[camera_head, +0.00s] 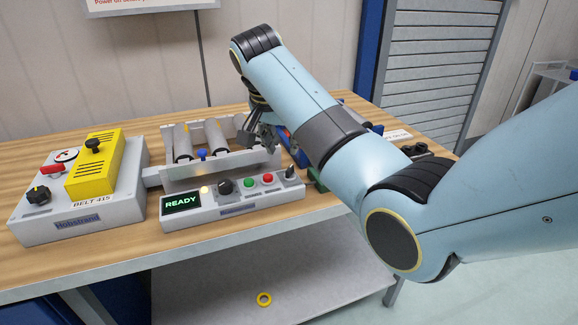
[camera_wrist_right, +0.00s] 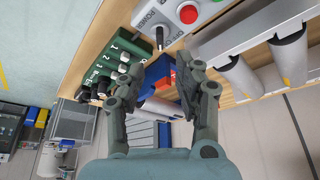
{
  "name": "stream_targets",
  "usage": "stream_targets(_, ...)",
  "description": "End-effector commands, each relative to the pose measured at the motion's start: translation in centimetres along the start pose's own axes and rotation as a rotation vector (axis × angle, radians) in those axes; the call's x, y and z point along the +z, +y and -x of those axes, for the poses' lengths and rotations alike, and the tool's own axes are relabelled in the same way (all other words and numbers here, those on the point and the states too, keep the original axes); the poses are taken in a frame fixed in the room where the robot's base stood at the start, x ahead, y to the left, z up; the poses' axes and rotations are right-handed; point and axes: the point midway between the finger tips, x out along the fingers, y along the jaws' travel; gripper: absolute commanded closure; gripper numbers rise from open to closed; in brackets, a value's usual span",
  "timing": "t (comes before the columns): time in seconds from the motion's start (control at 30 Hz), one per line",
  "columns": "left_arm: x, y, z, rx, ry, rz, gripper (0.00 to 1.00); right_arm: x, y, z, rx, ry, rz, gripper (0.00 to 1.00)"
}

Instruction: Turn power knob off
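The power knob (camera_head: 290,172) is a small dark lever knob at the right end of the grey control panel (camera_head: 233,211), beside a red button. In the right wrist view the power knob (camera_wrist_right: 160,38) stands near the top, by lettering that reads POWER and OFF. My right gripper (camera_head: 262,139) is above and behind the panel, apart from the knob. In the wrist view my right gripper (camera_wrist_right: 166,72) has its two fingers spread, with nothing held between them; the knob shows beyond the fingertips. My left gripper is out of view.
A grey box with a yellow cover (camera_head: 95,165) stands left on the wooden table. A roller conveyor (camera_head: 210,140) lies behind the panel. A green numbered block (camera_wrist_right: 122,45) sits close to the knob. A yellow ring (camera_head: 264,299) lies on the lower shelf.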

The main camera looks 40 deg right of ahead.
Motion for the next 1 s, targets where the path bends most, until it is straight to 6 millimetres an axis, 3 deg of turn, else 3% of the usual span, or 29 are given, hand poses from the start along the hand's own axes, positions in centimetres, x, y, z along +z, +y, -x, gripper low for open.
stream_targets(0.2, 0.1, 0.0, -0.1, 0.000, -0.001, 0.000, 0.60, 0.1, 0.1, -4.6, 0.003, -0.002, 0.002, 0.66)
stream_targets(0.43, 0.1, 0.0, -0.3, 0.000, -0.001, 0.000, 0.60, 0.1, 0.1, -8.0, 0.000, -0.001, 0.002, 0.66)
stream_targets(0.83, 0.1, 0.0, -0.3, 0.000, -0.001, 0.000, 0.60, 0.1, 0.0, -9.0, -0.002, 0.000, 0.002, 0.66)
stream_targets(1.0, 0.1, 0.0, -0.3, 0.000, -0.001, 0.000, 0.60, 0.1, 0.1, -9.0, -0.002, 0.000, 0.002, 0.87)
